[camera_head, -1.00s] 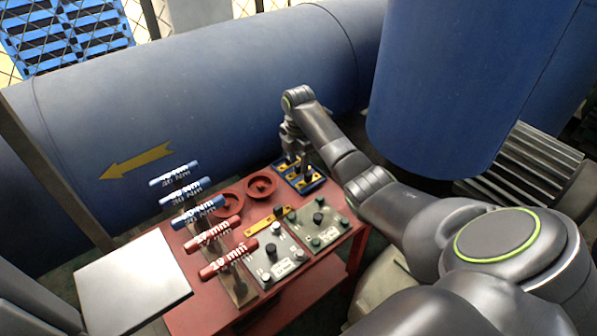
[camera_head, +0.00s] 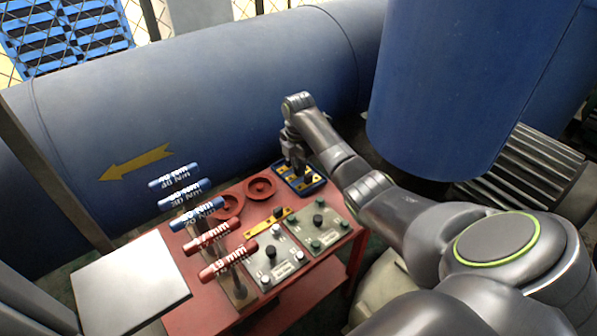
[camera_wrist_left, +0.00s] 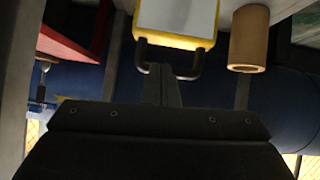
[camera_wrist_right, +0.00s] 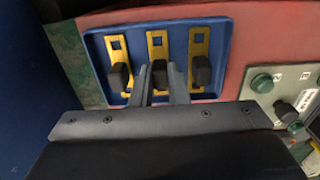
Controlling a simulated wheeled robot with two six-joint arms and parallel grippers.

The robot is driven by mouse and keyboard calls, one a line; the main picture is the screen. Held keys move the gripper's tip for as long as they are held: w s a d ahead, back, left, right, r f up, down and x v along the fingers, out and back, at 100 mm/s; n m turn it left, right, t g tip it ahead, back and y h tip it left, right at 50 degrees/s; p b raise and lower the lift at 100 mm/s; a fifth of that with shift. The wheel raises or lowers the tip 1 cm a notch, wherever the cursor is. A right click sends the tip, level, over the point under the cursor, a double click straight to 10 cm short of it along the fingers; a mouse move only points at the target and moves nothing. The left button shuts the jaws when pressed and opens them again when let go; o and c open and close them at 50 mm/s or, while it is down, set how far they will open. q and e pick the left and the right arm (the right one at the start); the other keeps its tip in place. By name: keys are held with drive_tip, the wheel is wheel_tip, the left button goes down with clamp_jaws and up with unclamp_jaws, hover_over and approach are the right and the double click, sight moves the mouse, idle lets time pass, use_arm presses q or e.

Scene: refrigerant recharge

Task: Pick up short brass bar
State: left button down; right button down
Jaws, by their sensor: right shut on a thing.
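Several brass-yellow bars with black knobs are in view. Three short ones lie side by side in a blue tray (camera_wrist_right: 222,30). My right gripper (camera_wrist_right: 160,88) is shut on the black knob of the middle short brass bar (camera_wrist_right: 156,45). The left bar (camera_wrist_right: 117,52) and the right bar (camera_wrist_right: 198,42) stand free beside the fingers. In the head view my right gripper (camera_head: 297,166) is over the tray (camera_head: 317,185) and hides part of it. My left gripper (camera_wrist_left: 164,72) shows in its wrist view, shut and empty near a yellow object's black handle (camera_wrist_left: 192,70).
The red table (camera_head: 203,286) carries a longer brass bar (camera_head: 262,226), red rings (camera_head: 261,188), two grey knob panels (camera_head: 320,222) and a row of blue and red labelled handles (camera_head: 219,267). A blue tank (camera_head: 200,110) runs behind. A brown cylinder (camera_wrist_left: 248,45) hangs near my left gripper.

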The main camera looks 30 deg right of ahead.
drive_tip(key=shift+r, duration=0.1)
idle(0.3)
